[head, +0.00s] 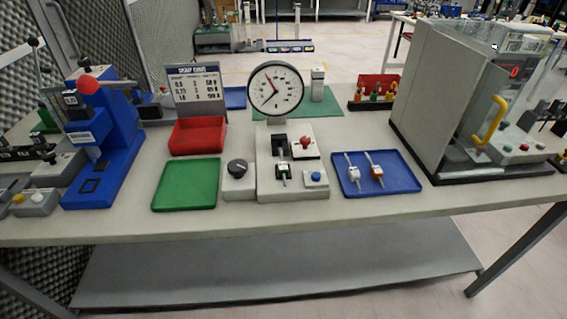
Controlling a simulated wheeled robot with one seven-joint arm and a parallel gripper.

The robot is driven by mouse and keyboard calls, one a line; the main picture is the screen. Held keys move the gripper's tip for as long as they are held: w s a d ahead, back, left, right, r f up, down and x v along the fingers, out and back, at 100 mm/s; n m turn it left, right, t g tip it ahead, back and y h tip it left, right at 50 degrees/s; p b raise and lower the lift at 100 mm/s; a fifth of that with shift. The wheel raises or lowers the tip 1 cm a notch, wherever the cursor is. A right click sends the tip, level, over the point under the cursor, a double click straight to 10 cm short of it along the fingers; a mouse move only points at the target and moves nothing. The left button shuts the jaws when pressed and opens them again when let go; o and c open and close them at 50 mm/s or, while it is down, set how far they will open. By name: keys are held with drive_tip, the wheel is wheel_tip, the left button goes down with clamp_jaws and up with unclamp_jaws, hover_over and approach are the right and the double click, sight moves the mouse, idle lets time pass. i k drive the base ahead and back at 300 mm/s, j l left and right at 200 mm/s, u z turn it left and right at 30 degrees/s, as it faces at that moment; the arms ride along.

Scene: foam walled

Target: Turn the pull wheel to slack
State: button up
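A pull tester (265,188) stands at the middle of the bench with a round dial gauge (275,90). The gauge's red needle points to the upper left. A red knob (306,142) sits on a white plate on the tester's right side. A black round knob (237,167) sits on a pale box at the tester's left. I cannot tell which of the two is the pull wheel, and no marks are readable on either. A small green part with a wire (283,171) sits below a black block (279,145). My gripper is not in view.
An empty green tray (186,190) and a red bin (197,136) lie left of the tester. A blue tray (400,180) with two wired connectors lies right. A blue press (118,135) and a grey machine (430,100) flank them. The bench's front strip is clear.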

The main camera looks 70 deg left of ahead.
sight(237, 168)
drive_tip(key=u, duration=1.85)
